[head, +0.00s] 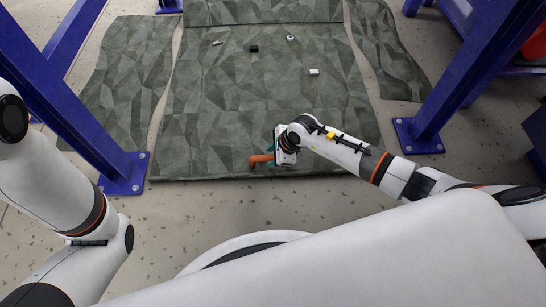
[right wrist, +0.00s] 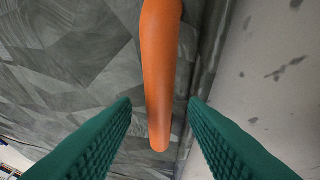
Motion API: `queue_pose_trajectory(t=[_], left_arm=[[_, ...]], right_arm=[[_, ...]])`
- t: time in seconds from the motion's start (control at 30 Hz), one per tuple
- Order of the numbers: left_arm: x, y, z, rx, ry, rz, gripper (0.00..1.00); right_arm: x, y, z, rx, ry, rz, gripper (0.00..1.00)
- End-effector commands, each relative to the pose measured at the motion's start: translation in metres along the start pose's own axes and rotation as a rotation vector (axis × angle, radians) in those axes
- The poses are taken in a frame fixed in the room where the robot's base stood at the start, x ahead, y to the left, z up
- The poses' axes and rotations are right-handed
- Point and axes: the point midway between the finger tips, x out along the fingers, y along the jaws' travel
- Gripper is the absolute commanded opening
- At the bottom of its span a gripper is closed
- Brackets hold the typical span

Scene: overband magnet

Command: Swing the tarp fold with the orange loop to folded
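The grey-green patterned tarp (head: 230,110) lies flat on the floor, with side flaps (head: 125,75) at left and right. The orange loop (head: 258,159) sits near the tarp's front edge. In the right wrist view the loop (right wrist: 158,75) is a thick orange bar between the two green fingers. My right gripper (head: 268,158) is at the loop in the head view. Its fingers (right wrist: 160,105) are apart, with a visible gap on each side of the bar. My left gripper is out of view; only part of my left arm shows.
Small items lie on the tarp: a dark block (head: 254,48), a white block (head: 314,71) and others. Blue steel posts (head: 122,172) stand on bolted floor plates at left and right (head: 420,135). Bare speckled floor (head: 200,210) lies in front of the tarp.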

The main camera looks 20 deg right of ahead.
Motion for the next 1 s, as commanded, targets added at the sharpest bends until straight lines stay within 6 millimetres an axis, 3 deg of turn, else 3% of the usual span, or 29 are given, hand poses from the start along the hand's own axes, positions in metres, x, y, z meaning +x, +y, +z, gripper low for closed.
queue_pose_trajectory(t=[0.23,0.4,0.5,0.77,1.0], left_arm=[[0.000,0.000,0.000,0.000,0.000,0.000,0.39],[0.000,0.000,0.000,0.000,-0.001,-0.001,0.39],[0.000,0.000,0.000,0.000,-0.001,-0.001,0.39],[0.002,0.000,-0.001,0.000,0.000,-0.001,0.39],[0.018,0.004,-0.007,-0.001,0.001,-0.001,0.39]], right_arm=[[0.000,0.000,0.000,0.000,0.000,0.000,0.40],[0.000,0.000,0.000,0.000,0.000,0.000,0.12],[0.000,0.000,0.000,0.000,0.000,0.000,0.00],[-0.002,0.000,-0.001,0.002,-0.001,-0.005,0.00],[-0.023,0.001,-0.006,0.028,-0.001,-0.066,0.00]])
